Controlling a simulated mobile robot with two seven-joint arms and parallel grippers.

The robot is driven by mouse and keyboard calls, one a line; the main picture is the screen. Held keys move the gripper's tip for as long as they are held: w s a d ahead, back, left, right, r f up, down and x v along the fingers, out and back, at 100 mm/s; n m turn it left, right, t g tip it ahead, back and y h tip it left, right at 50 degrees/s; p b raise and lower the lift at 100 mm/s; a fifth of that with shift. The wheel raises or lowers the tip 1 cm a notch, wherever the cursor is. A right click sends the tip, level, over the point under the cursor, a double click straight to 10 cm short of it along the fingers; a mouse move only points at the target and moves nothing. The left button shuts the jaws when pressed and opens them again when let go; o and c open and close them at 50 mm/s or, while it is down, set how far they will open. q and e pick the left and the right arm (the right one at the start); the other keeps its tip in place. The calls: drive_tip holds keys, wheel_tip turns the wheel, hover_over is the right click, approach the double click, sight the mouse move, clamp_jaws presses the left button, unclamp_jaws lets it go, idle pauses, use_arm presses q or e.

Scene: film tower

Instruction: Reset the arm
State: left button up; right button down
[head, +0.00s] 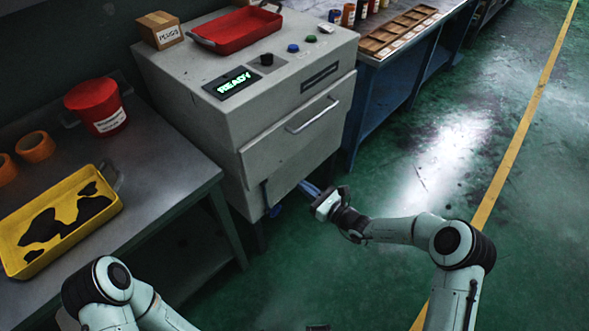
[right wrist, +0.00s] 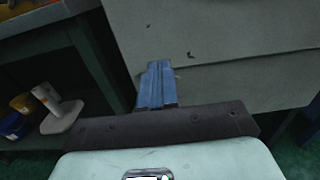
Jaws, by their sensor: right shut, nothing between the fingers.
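My right arm comes in from the lower right of the head view. Its gripper (head: 307,187) is in front of the lower part of the grey machine, near its lower right corner. In the right wrist view the blue fingers (right wrist: 157,82) are together with nothing between them, pointing toward the machine's grey front (right wrist: 215,45). I cannot tell whether they touch it. My left arm shows at the lower left of the head view; its gripper is not in view.
The grey machine (head: 210,125) shows READY and has a drawer handle (head: 312,116). A red tray (head: 237,31) and PLUGS box (head: 160,30) sit on top. A yellow tray (head: 110,207) and red bucket (head: 97,106) stand on the left bench. Green floor (head: 400,175) is clear at right.

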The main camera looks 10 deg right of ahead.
drive_tip(key=shift+s+d, duration=0.1)
drive_tip(key=s+a+f+n+g+h+p, duration=0.1)
drive_tip(key=s+a+f+n+g+p, duration=0.2)
drive_tip(key=s, duration=0.5)
drive_tip(key=s+a+f+n+g+p, duration=0.1)
drive_tip(key=s+f+n+g+p, duration=0.1)
drive_tip(key=s+f+n+g, duration=0.45)
drive_tip(key=s+a+f+n+g+h+p, duration=0.1)
drive_tip(key=s+a+f+g+p, duration=0.15)
drive_tip(key=s, duration=0.65)
use_arm(q)
wheel_tip(320, 180, up, 15)
drive_tip(key=s+d+g+p, duration=0.1)
drive_tip(key=s+p, duration=0.1)
drive_tip(key=p, duration=0.5)
drive_tip(key=shift+f+g+p, duration=0.15)
drive_tip(key=shift+g+p, duration=0.15)
use_arm(e)
drive_tip(key=s+d+r+n+g+h, duration=0.1)
drive_tip(key=s+d+n+h, duration=0.2)
drive_tip(key=s+n, duration=0.3)
drive_tip(key=s+d+r+n+g+h, duration=0.1)
drive_tip(key=s+d+n+h, duration=0.2)
drive_tip(key=s, duration=0.7)
drive_tip(key=d+n, duration=0.2)
drive_tip(key=n, duration=0.2)
drive_tip(key=shift+s+r+g, duration=0.2)
drive_tip(key=shift+s+g, duration=0.15)
drive_tip(key=shift+g, duration=0.05)
drive_tip(key=shift+n, duration=0.25)
